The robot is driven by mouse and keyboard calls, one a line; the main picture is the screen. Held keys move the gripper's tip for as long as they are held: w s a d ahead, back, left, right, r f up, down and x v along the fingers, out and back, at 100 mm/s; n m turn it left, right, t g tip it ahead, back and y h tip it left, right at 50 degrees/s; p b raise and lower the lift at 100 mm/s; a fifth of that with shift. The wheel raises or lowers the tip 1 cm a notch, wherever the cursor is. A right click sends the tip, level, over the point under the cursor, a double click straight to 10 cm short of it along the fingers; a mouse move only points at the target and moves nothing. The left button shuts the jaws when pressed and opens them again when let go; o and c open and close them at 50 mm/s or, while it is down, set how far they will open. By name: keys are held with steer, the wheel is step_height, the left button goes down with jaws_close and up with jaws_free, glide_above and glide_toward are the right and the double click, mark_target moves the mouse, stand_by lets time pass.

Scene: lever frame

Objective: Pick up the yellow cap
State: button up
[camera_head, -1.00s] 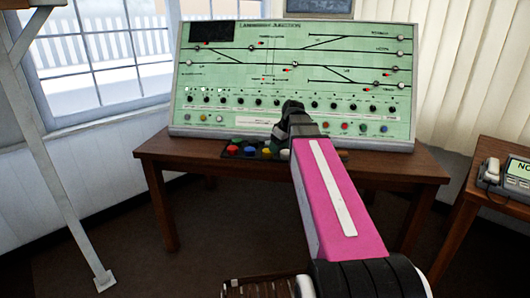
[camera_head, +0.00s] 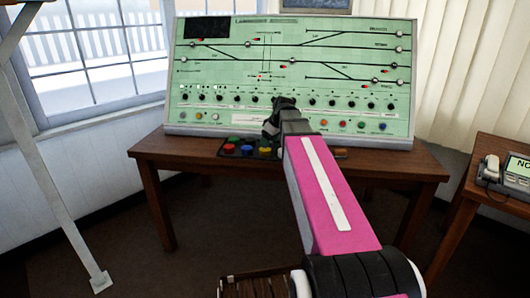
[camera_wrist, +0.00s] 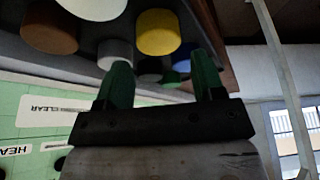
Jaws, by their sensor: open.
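The yellow cap (camera_head: 265,151) sits in the row of coloured caps on the dark tray at the front of the table. In the wrist view the yellow cap (camera_wrist: 158,33) is a short round cylinder, just beyond the fingertips and roughly centred between them. My gripper (camera_head: 270,131) is just above and behind the caps in the head view, where its fingers are small and dark. In the wrist view my gripper (camera_wrist: 160,76) shows two green fingers spread apart, with nothing held between them.
Brown (camera_wrist: 50,27), white (camera_wrist: 92,8), grey (camera_wrist: 115,53) and blue (camera_wrist: 182,57) caps crowd around the yellow one. Red (camera_head: 229,148) and green caps sit at the tray's left. The green track panel (camera_head: 290,75) stands upright behind the tray on the wooden table (camera_head: 190,160).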

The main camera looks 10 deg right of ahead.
mark_target(265, 152)
steer(key=shift+w+x, duration=0.2)
steer(key=shift+x, duration=2.3)
steer(key=shift+a+r, duration=0.1)
steer(key=c, duration=0.5)
steer(key=shift+r, duration=0.1)
steer(key=shift+c, duration=0.2)
